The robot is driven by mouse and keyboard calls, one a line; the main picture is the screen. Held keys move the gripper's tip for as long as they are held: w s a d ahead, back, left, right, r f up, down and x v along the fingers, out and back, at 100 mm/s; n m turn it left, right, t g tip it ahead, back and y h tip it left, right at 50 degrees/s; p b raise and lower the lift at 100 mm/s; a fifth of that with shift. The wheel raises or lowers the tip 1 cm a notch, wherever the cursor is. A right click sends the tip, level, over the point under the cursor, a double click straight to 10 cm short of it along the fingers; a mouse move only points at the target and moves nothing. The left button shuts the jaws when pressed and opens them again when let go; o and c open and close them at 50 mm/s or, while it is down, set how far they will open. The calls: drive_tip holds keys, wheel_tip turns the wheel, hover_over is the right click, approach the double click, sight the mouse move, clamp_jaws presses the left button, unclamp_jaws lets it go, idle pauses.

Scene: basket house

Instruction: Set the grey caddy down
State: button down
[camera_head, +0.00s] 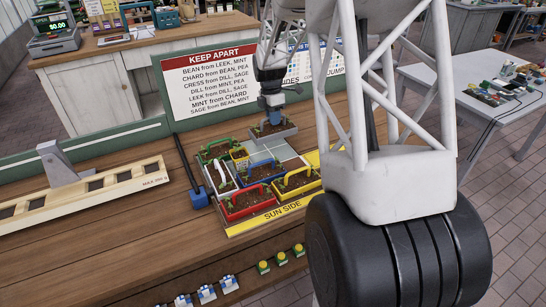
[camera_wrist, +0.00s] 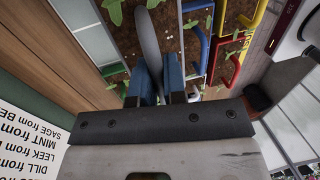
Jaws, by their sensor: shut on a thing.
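My gripper (camera_head: 271,112) is shut on the grey caddy (camera_head: 274,134), which holds dark soil and green shoots. The caddy is over the back of the tray (camera_head: 280,152); I cannot tell whether it touches the tray or hangs just above. In the wrist view, my gripper's blue fingers (camera_wrist: 162,88) close on its grey handle (camera_wrist: 149,42). The tray's yellow front edge (camera_head: 264,219) reads SUN SIDE. Other caddies stand in it: green (camera_head: 203,158), white (camera_head: 222,182), blue (camera_head: 277,166), red (camera_head: 226,211) and yellow (camera_head: 312,184), plus a small yellow one.
A KEEP APART sign (camera_head: 210,80) stands behind the tray. A long-handled blue tool (camera_head: 198,196) lies left of it. A wooden balance beam (camera_head: 90,200) is further left. Bare grey cells (camera_head: 268,148) show mid-tray. My arm hides the right side.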

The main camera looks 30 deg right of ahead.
sight(273, 127)
drive_tip(key=shift+f, duration=3.1)
drive_tip(key=shift+f, duration=0.1)
drive_tip(key=shift+f, duration=1.8)
drive_tip(key=shift+f, duration=0.1)
drive_tip(key=c, duration=1.2)
unclamp_jaws()
